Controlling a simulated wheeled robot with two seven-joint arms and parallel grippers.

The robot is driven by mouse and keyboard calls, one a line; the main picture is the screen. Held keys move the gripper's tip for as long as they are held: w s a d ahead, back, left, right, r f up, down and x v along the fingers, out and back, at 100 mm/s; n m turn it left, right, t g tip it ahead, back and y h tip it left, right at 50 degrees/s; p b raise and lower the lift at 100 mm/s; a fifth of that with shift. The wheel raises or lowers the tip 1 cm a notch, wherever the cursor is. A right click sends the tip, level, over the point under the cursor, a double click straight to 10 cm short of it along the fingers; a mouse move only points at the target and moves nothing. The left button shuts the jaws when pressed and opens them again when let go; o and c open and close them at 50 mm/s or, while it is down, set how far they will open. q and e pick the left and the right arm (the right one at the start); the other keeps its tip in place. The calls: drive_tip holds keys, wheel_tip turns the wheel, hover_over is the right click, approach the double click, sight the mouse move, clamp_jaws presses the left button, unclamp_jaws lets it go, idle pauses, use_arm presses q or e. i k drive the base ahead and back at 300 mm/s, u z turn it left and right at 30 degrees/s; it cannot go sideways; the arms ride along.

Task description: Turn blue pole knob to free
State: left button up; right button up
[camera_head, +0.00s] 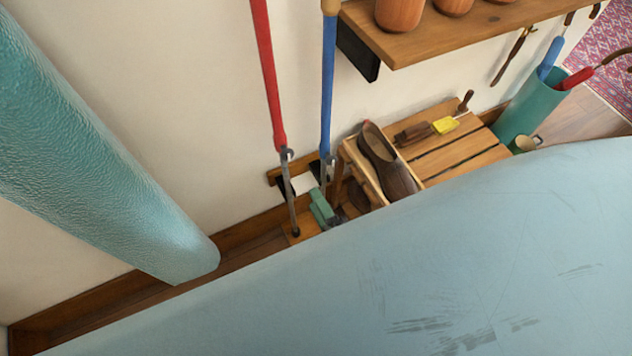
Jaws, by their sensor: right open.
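The blue pole (328,85) stands upright against the wall, with a tan top end. A small grey knob or collar (328,161) sits where its blue tube meets the thinner metal tube; its setting is too small to read. My right gripper (321,208), green, is open just below the knob, close to the pole's lower part. I cannot tell whether it touches the pole. My own large light-blue surface hides what lies below it. My left gripper is not in view.
A red pole (267,75) with a grey collar leans just left. A slatted wooden bench (455,155) with a brown shoe (387,160) and brushes stands to the right. A shelf (440,38) with clay pots overhangs it. A teal umbrella stand (532,108) is farther right.

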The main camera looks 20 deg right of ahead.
sight(330, 160)
drive_tip(key=u, duration=0.05)
drive_tip(key=k, duration=1.5)
drive_tip(key=z, duration=0.05)
